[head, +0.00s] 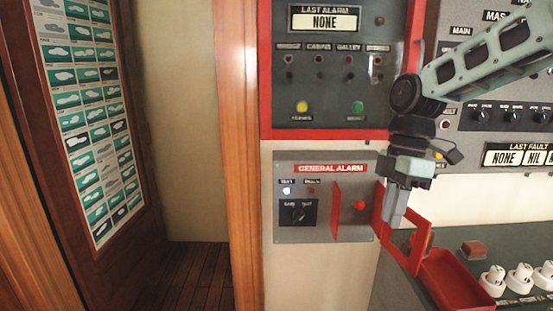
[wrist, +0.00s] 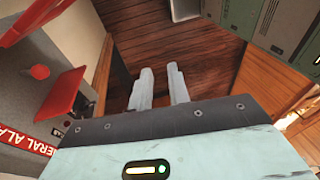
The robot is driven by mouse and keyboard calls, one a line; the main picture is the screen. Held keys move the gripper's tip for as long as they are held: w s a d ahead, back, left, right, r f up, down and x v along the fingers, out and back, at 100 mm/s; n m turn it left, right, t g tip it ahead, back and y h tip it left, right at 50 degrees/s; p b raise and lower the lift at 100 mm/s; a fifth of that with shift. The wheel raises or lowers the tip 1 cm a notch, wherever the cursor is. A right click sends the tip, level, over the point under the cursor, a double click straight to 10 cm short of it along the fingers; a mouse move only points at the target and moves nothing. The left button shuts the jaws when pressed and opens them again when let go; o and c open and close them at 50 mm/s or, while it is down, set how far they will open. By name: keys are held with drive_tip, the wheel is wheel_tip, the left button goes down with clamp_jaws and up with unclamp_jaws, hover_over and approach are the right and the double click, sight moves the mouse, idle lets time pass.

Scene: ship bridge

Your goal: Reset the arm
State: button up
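My gripper (head: 394,216) points down in front of the right edge of the general alarm panel (head: 290,235). In the wrist view my gripper (wrist: 160,76) shows two pale fingers with a gap between them and nothing in it. The panel has a red button (head: 360,206), a red flap (head: 336,212) standing out to its left and a red frame-like cover (head: 408,240) to its right, partly behind my fingers. The button (wrist: 40,72) and the flap (wrist: 68,92) also show at the left of the wrist view. Whether my fingers touch the cover I cannot tell.
A red-framed alarm panel (head: 340,134) is above. A grey console (head: 470,240) with white knobs (head: 519,277) and a red open box (head: 455,285) is at lower right. A wooden post (head: 238,150) and a poster board (head: 90,120) are left. Wooden floor (wrist: 205,50) lies below my fingers.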

drive_tip(key=s+a+f+m, duration=0.2)
drive_tip(key=s+m, duration=0.1)
drive_tip(key=s, duration=0.5)
drive_tip(key=s+a+f+m+t, duration=0.1)
drive_tip(key=s+a+f+m, duration=0.2)
drive_tip(key=s, duration=0.4)
drive_tip(key=s+a+f+m+t+h, duration=0.1)
drive_tip(key=s+m, duration=0.3)
drive_tip(key=s, duration=0.4)
drive_tip(key=shift+s+a+f+m, duration=0.35)
drive_tip(key=shift+a+f, duration=0.3)
drive_tip(key=shift+a, duration=0.25)
drive_tip(key=shift+a, duration=0.1)
